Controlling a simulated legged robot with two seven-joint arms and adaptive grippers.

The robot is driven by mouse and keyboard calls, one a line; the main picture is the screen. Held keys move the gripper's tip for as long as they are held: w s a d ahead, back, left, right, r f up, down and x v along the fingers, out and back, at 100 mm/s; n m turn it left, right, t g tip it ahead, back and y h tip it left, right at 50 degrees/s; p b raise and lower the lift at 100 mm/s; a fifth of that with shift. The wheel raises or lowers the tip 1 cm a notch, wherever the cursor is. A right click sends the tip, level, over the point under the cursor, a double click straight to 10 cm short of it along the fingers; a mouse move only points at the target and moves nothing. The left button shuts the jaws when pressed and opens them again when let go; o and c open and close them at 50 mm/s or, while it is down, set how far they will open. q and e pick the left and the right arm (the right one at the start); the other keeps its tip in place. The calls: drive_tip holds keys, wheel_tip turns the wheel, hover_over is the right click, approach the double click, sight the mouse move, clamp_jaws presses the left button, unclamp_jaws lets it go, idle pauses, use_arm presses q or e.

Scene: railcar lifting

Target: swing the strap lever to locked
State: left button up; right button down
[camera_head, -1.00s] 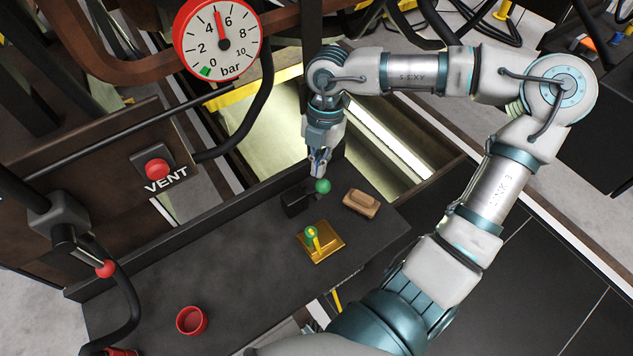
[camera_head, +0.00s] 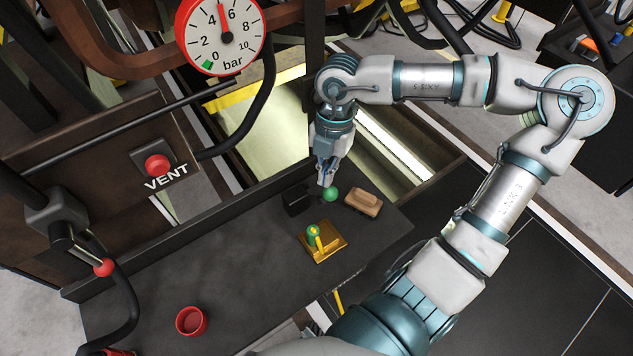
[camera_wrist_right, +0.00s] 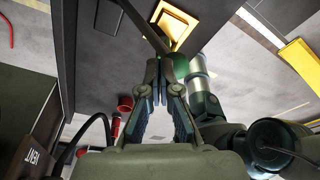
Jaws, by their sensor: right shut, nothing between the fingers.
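The strap lever shows as a green ball knob (camera_head: 331,194) beside a black block (camera_head: 295,200) on the dark bench. In the right wrist view, a dark bar (camera_wrist_right: 143,25) runs down to the green knob (camera_wrist_right: 181,68). My right gripper (camera_head: 325,184) points down at the knob, its fingers shut and empty. In the wrist view its fingertips (camera_wrist_right: 158,68) are right beside the knob, on its left; I cannot tell whether they touch. The lever's pivot is mostly hidden at the block. My left gripper is not in view.
A yellow plate with a green-topped post (camera_head: 323,241) and a tan brush-like block (camera_head: 363,202) are close to the knob. A red cup (camera_head: 191,321) stands at the front left. A pressure gauge (camera_head: 220,36) and a red VENT button (camera_head: 157,165) are at the left.

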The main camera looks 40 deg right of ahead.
sight(331, 192)
drive_tip(key=shift+s+a+f, duration=0.15)
drive_tip(key=shift+s+a, duration=0.4)
drive_tip(key=shift+a, duration=0.05)
drive_tip(key=shift+d+f+b, duration=0.2)
drive_tip(key=shift+d+b, duration=0.1)
drive_tip(key=shift+d, duration=0.5)
drive_tip(key=shift+s+a+f, duration=0.1)
drive_tip(key=shift+s+f, duration=0.15)
drive_tip(key=shift+s, duration=0.1)
drive_tip(key=shift+s+a+f+b, duration=0.1)
drive_tip(key=shift+s+a+b, duration=0.45)
drive_tip(key=shift+a, duration=0.15)
drive_tip(key=shift+w+d, duration=0.1)
drive_tip(key=shift+d, duration=0.05)
